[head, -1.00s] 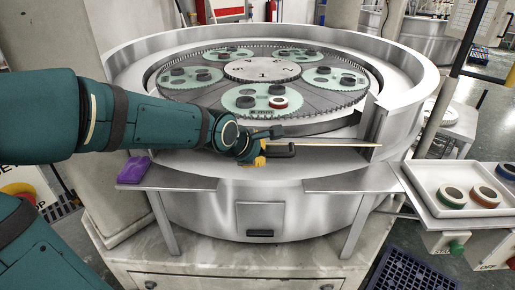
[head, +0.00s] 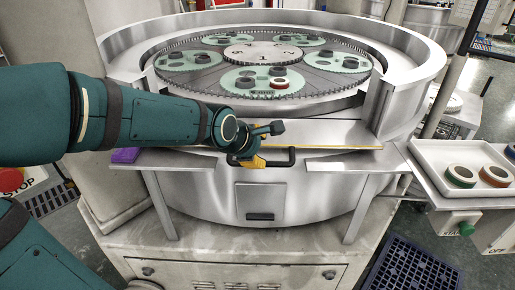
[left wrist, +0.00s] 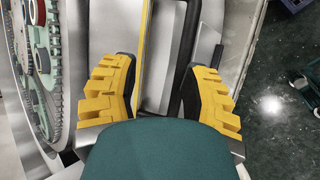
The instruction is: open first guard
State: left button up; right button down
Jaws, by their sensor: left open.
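The first guard (head: 335,132) is a metal panel with a yellow lower edge, in the front gap of the round lapping machine's wall. Its black U-shaped handle (head: 283,162) sticks out toward me. My left gripper (head: 252,160), with yellow fingers, is at the left part of the handle. In the left wrist view the fingers of my left gripper (left wrist: 165,75) stand apart, with the black handle (left wrist: 184,55) between them, nearer the right finger. The guard (left wrist: 154,55) also shows there beside the handle. Whether a finger touches the handle I cannot tell. My right gripper is not in view.
The lapping plate (head: 310,88) carries green carriers with rings. Metal shelves flank the gap, with a purple object (head: 124,155) on the left one. A white tray (head: 425,155) with rings is at right, and a blue crate (head: 412,268) is on the floor.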

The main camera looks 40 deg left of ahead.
pick_arm(q)
jog(key=v, duration=1.2)
